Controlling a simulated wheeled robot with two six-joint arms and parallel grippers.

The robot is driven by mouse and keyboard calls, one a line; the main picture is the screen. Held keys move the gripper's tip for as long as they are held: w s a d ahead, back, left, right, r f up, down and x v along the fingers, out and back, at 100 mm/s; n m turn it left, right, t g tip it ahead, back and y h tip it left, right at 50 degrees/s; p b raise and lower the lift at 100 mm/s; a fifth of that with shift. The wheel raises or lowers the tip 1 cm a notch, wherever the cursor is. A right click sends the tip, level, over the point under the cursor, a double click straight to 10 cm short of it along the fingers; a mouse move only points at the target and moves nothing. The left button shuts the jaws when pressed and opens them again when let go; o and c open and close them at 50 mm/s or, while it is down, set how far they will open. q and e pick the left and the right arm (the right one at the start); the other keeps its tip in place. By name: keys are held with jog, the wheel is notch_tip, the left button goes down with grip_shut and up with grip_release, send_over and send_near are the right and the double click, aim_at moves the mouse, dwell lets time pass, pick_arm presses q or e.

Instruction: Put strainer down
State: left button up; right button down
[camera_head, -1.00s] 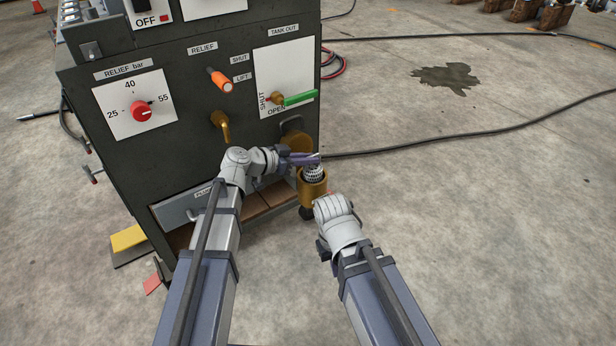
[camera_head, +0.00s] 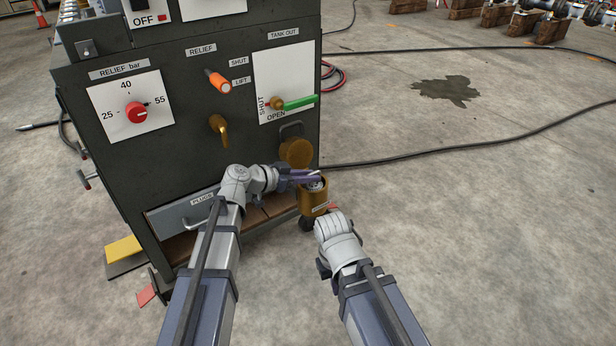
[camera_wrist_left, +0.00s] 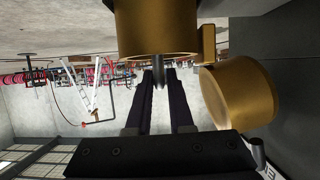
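The strainer (camera_head: 315,186) sits low in the open brass housing (camera_head: 312,203) at the machine's lower right corner. Only a little of its mesh top shows. My left gripper (camera_head: 308,176) is just above the housing's mouth. In the left wrist view its dark fingers (camera_wrist_left: 159,85) are close together around a thin grey stem (camera_wrist_left: 158,68), which appears to be the strainer's. The brass housing (camera_wrist_left: 155,30) fills the top of that view. My right gripper (camera_head: 333,224) is low, right of the housing and apart from it; its fingers are hidden.
A round brass piece (camera_head: 296,153), also in the left wrist view (camera_wrist_left: 238,95), is beside the housing. The machine front (camera_head: 175,160) stands behind my left arm. A green-handled valve (camera_head: 298,102) is above. A black cable (camera_head: 440,152) crosses the mostly clear floor.

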pick_arm(q)
jog(key=o, duration=0.3)
jog(key=shift+o, duration=0.2)
jog(key=shift+r, duration=0.25)
jog(key=p+v, duration=0.5)
jog(key=v, duration=0.6)
jog(key=s+d+f+n+g+y, duration=0.2)
jog(key=s+d+f+g+y, duration=0.4)
jog(key=s+f, duration=0.5)
jog(key=s+a+f+n+g+y, duration=0.1)
jog(key=s+f+n+g+y, duration=0.1)
jog(key=s+n+y, duration=0.3)
jog(key=s+y, duration=0.1)
jog(key=s, duration=0.3)
jog(key=shift+s+a+y, duration=0.25)
jog(key=shift+a+y, duration=0.05)
jog(key=shift+a, duration=0.1)
